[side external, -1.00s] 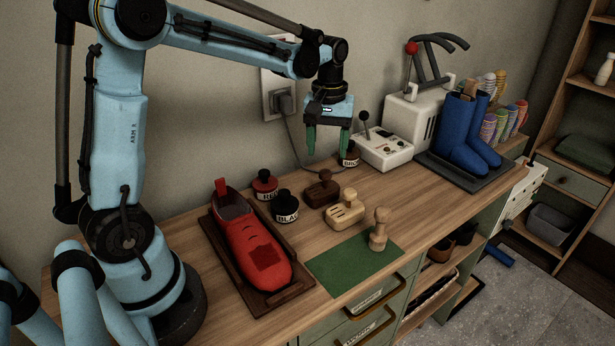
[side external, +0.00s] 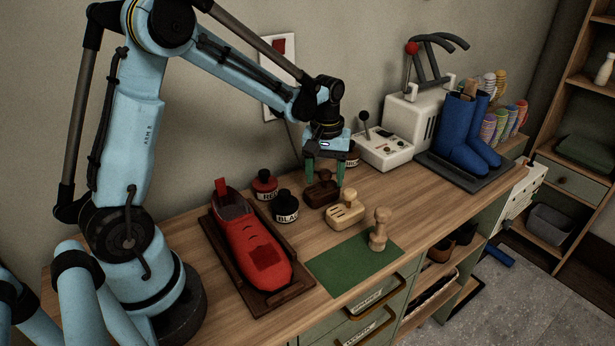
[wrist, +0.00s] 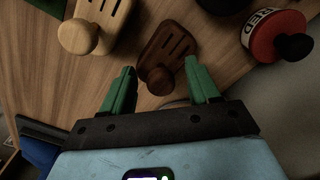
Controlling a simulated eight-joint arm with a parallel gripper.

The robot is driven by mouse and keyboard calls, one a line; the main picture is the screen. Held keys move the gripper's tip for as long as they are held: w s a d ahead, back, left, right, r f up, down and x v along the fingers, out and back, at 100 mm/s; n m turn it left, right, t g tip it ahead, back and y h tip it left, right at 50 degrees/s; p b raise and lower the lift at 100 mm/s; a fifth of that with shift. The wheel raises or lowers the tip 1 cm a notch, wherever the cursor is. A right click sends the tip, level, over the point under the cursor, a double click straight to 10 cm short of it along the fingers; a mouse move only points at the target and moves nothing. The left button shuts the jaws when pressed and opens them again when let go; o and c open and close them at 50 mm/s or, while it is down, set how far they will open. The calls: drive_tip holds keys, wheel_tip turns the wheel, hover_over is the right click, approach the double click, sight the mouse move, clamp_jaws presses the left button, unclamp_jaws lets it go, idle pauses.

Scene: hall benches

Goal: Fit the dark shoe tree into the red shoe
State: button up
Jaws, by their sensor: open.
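The dark shoe tree (side external: 319,191) lies on the bench, brown with a round knob. In the wrist view the dark shoe tree (wrist: 166,52) shows slots, and its knob lies between my fingertips. My gripper (side external: 325,175) is open just above it, green fingers pointing down; it also shows in the wrist view (wrist: 160,75). I cannot tell whether the fingers touch it. The red shoe (side external: 254,245) sits in a dark wooden tray (side external: 288,300) at the bench's left, its opening toward the wall.
A pale shoe tree (side external: 346,212) lies close in front of the dark one. Polish jars stand left, one red (side external: 264,185) and one black (side external: 286,207). A wooden peg-like stamp (side external: 379,229) stands on a green mat (side external: 345,272). A white machine (side external: 384,149) stands behind right.

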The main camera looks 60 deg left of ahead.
clamp_jaws()
drive_tip(key=shift+r, duration=0.1)
idle(0.3)
